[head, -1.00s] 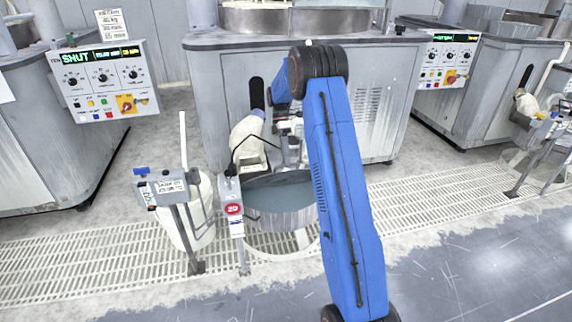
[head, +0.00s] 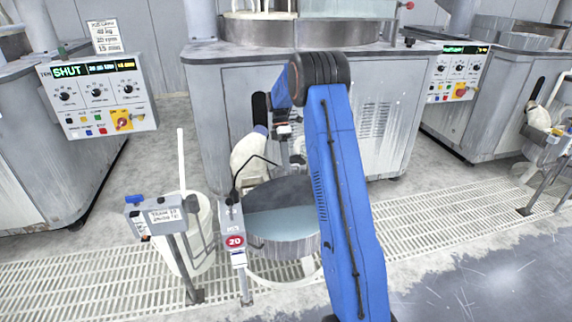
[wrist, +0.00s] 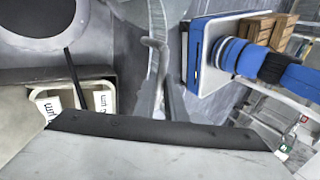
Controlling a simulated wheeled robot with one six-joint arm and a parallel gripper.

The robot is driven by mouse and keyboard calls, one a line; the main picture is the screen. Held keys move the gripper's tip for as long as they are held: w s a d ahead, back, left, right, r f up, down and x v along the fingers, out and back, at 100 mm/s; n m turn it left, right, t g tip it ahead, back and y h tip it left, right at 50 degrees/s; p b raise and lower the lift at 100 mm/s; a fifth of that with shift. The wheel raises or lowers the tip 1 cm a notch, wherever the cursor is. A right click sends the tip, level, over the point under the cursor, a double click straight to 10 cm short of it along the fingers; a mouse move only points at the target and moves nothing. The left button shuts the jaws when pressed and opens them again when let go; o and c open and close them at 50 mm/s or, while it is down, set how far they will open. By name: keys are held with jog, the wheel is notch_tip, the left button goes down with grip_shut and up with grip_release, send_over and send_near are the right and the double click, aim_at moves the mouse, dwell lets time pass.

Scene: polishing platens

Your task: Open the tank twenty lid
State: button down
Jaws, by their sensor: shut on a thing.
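Tank twenty (head: 283,246) is a round grey tub with a red "20" sign (head: 235,241) on the post at its front left. Its dark grey lid (head: 278,191) is tilted up at the far side. Pale blue-grey liquid (head: 285,223) shows in the front part. My gripper (head: 290,162) is at the tank's far edge, shut on the lid, partly hidden behind my blue arm. In the wrist view a pale plate with a dark, screwed edge strip fills the bottom; I cannot tell whether it is the lid.
A white bucket (head: 183,243) and a labelled stand (head: 163,214) are left of the tank. A grey polishing machine (head: 222,105) stands close behind. A control panel (head: 97,92) reading "SHUT" is at left. Grating runs under the tank; open floor lies front right.

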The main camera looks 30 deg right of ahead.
jog(key=shift+f, duration=0.25)
jog(key=c, duration=1.8)
grip_release()
jog(key=shift+f, duration=0.1)
jog(key=shift+r, duration=0.2)
jog(key=v, duration=1.7)
jog(key=shift+r, duration=0.15)
